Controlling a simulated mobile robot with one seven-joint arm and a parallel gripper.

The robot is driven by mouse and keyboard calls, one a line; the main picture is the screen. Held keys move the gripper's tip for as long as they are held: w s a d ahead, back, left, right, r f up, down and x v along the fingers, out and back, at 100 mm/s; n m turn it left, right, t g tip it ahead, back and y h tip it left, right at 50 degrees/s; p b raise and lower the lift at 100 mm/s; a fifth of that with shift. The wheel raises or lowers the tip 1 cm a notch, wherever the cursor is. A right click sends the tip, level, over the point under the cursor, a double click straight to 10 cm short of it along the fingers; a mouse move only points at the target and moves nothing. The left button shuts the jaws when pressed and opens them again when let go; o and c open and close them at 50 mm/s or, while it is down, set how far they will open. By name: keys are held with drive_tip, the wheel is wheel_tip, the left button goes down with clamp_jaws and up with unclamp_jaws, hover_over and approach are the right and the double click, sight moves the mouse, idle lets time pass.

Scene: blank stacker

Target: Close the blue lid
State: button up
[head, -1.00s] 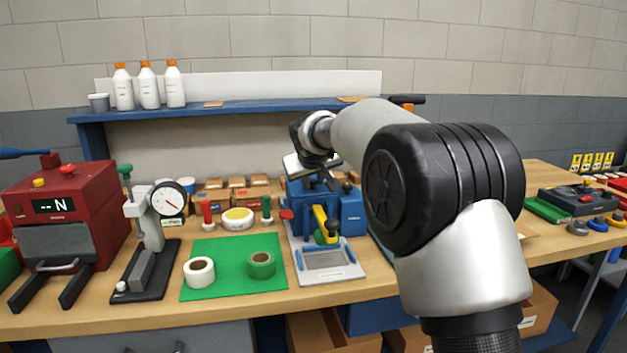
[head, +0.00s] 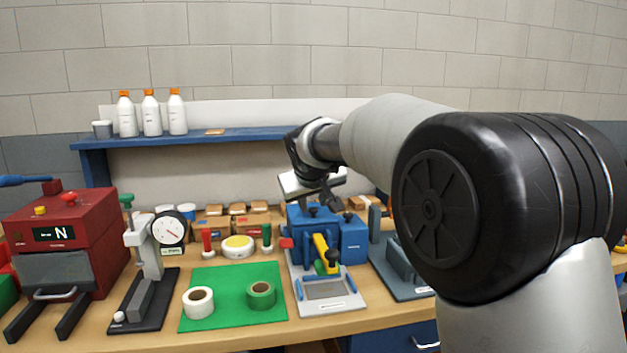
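A blue machine (head: 351,243) stands on the bench right of centre, with black knobs on top, a red knob at its left and a yellow lever (head: 321,250) with a black ball in front. Its blue top is partly behind my gripper, and I cannot tell which part is the lid or how far open it is. My gripper (head: 325,201) hangs just above or behind the machine's top, pointing down. It is small and dark here, so I cannot tell its opening or whether it touches anything.
A green mat (head: 228,283) with two tape rolls lies left of the machine. A dial gauge stand (head: 150,260) and red machine (head: 66,245) are farther left. A blue shelf (head: 230,136) with bottles runs behind. My arm hides the right side.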

drive_tip(key=p+v, duration=0.1)
drive_tip(key=v, duration=0.8)
drive_tip(key=shift+r, duration=0.4)
drive_tip(key=shift+w+d, duration=0.1)
drive_tip(key=shift+w, duration=0.1)
drive_tip(key=s+d+f+m+g+h, duration=0.1)
drive_tip(key=s+d+f+m, duration=0.15)
drive_tip(key=s+d, duration=0.7)
drive_tip(key=s+d+f+m+g, duration=0.1)
drive_tip(key=s+d+f, duration=0.2)
drive_tip(key=s+d, duration=0.65)
drive_tip(key=s+f+m+g, duration=0.15)
drive_tip(key=s+f, duration=0.55)
drive_tip(key=s, duration=0.7)
wheel_tip(320, 180, up, 22)
drive_tip(key=s+p, duration=0.1)
drive_tip(key=p, duration=2.2)
drive_tip(key=shift+d+f, duration=0.15)
